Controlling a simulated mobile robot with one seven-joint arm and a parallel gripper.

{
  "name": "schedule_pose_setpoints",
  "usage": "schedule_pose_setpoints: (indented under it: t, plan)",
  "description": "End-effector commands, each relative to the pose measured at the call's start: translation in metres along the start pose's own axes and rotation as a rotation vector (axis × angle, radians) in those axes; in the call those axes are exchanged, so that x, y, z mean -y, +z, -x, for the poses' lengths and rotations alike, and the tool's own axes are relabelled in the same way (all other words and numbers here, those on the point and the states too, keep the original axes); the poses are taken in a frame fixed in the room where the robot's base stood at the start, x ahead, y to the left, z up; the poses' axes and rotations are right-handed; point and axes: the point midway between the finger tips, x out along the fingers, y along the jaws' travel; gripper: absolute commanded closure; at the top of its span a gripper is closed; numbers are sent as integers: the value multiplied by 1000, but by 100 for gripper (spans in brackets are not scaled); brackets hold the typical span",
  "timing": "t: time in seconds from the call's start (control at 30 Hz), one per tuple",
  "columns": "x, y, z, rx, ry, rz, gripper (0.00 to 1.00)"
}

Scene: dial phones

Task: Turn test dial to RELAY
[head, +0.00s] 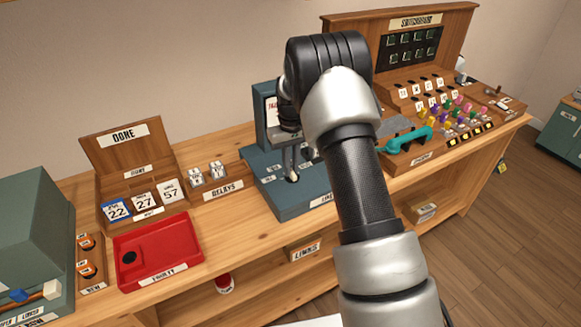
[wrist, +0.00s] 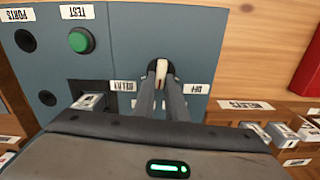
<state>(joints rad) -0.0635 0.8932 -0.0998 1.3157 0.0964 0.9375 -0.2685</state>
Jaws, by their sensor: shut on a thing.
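The test dial (wrist: 162,72) has a dark round base and a cream lever. It sits on the blue-grey test unit (wrist: 118,50), which also shows in the head view (head: 300,200). My gripper (wrist: 162,84) is shut on the dial's lever, one finger on each side. In the wrist view, the upside-down RELAY label (wrist: 124,87) is left of the dial and the OFF label (wrist: 196,88) is right. The lever stands roughly upright between them; its exact setting is unclear. In the head view my gripper (head: 291,172) is at the unit, and my arm hides part of it.
A green button (wrist: 81,40) under a TEST label and a slot holding a light block (wrist: 90,101) are near the dial. A RELAYS rack (head: 222,190) and red tray (head: 165,245) stand left. The switchboard (head: 425,75) and teal handset (head: 408,139) are right.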

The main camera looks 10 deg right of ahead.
Motion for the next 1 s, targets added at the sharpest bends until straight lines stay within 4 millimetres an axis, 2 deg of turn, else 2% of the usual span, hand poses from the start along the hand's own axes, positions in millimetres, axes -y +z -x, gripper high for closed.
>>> schedule_pose_setpoints:
  t: [0.7, 1.0]
  plan:
    - [-5, 1, 1, -2, 0, -678, 100]
    - [-7, 3, 1, -2, 0, -914, 100]
